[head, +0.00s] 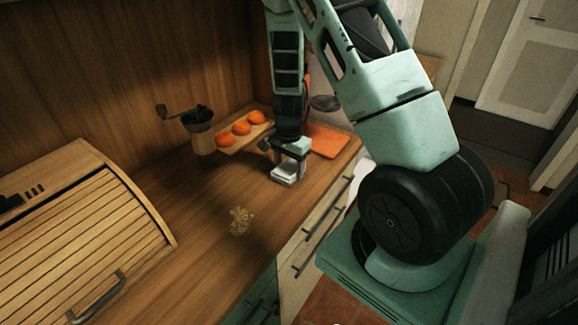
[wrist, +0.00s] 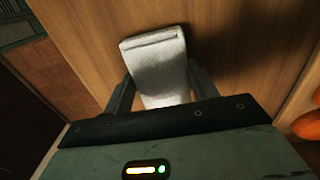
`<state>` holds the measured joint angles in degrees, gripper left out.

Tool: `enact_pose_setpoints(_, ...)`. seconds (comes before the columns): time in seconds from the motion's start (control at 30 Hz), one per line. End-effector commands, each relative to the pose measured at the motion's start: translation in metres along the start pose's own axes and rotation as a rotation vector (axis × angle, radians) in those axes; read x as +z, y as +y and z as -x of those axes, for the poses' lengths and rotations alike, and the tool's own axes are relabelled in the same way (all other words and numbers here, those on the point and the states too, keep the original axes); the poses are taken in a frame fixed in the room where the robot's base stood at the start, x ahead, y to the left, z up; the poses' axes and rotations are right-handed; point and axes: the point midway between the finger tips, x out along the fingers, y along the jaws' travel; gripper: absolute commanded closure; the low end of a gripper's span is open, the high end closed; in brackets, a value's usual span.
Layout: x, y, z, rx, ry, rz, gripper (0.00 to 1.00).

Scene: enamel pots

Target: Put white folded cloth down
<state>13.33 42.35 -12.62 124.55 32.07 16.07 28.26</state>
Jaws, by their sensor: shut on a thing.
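The white folded cloth (wrist: 158,68) is between the two fingers of my gripper (wrist: 160,92) in the wrist view. My gripper is shut on it. In the head view the cloth (head: 285,174) shows below my gripper (head: 289,160), over the wooden counter (head: 195,235) near its front edge. The cloth casts a shadow on the wood beside it in the wrist view. I cannot tell whether its underside touches the counter. Part of the cloth is hidden by the gripper.
Several orange fruits (head: 241,127) lie on a wooden board behind my gripper. A grinder with a crank (head: 200,130) stands left of them. An orange mat (head: 328,141) lies to the right. A roll-top bread box (head: 85,235) fills the left. Crumbs (head: 240,220) lie mid-counter.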

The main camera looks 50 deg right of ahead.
Motion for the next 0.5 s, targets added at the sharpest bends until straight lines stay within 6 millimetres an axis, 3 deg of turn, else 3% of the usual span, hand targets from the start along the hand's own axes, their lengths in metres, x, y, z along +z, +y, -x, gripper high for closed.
enact_pose_setpoints(0.03, 0.0, 0.0002, -0.0031, 0.0, 0.0, 0.0, 0.71)
enact_pose_setpoints(0.07, 0.0, 0.0002, -0.003, 0.0, 0.0, 0.0, 0.39)
enact_pose_setpoints(0.13, 0.0001, 0.0002, -0.0021, 0.001, 0.0, 0.0, 0.2)
enact_pose_setpoints(0.5, 0.0001, 0.0001, 0.0039, 0.0, 0.0, 0.0, 0.2)
